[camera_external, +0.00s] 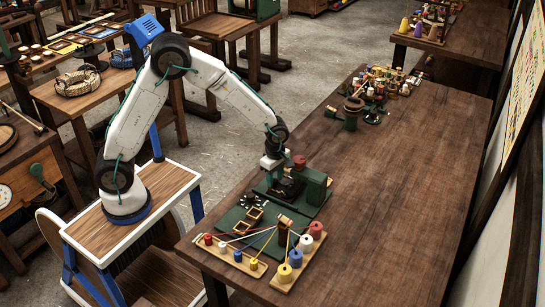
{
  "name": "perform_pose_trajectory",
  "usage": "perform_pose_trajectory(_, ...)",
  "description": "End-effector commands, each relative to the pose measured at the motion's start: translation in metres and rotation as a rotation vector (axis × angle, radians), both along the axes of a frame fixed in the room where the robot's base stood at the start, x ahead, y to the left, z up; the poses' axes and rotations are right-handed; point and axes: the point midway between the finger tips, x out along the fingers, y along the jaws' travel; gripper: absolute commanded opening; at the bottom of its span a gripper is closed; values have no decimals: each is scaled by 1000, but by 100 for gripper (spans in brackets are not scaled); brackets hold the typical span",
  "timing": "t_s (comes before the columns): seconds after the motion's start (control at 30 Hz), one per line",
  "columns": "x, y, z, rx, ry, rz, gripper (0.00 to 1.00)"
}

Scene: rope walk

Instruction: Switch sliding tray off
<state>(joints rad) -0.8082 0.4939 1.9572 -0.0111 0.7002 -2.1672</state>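A dark green machine (314,186) with a boxy body and a flat base stands near the left edge of the long brown table. My gripper (284,186) is low over this machine's base, just left of the boxy body. The gripper looks dark and small, and I cannot tell whether its fingers are apart or touching anything. A reddish-brown round knob (299,161) shows just behind the gripper. In front of the machine lies a flat green plate (232,218) with small wooden frames on it. I cannot tell which part is the sliding tray, and no switch can be made out.
Wooden boards with coloured spools (296,258) and stretched threads stand at the table's near end. A green and brown device (351,112) and several small coloured pieces (385,82) stand farther back. The table's right side (410,180) is clear.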

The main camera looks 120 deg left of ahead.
Motion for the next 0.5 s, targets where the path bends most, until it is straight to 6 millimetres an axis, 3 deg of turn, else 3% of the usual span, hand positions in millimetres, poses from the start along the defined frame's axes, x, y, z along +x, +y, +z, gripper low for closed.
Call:
perform_pose_trajectory(0.03, 0, 0, 0, 0, 0, 0, 28)
perform_pose_trajectory(0.13, 0, 0, 0, 0, 0, 0, 0)
perform_pose_trajectory(0.3, 2, 0, 0, 0, 0, 0, 0)
perform_pose_trajectory(0.5, 26, 0, 1, 2, -3, -2, 0)
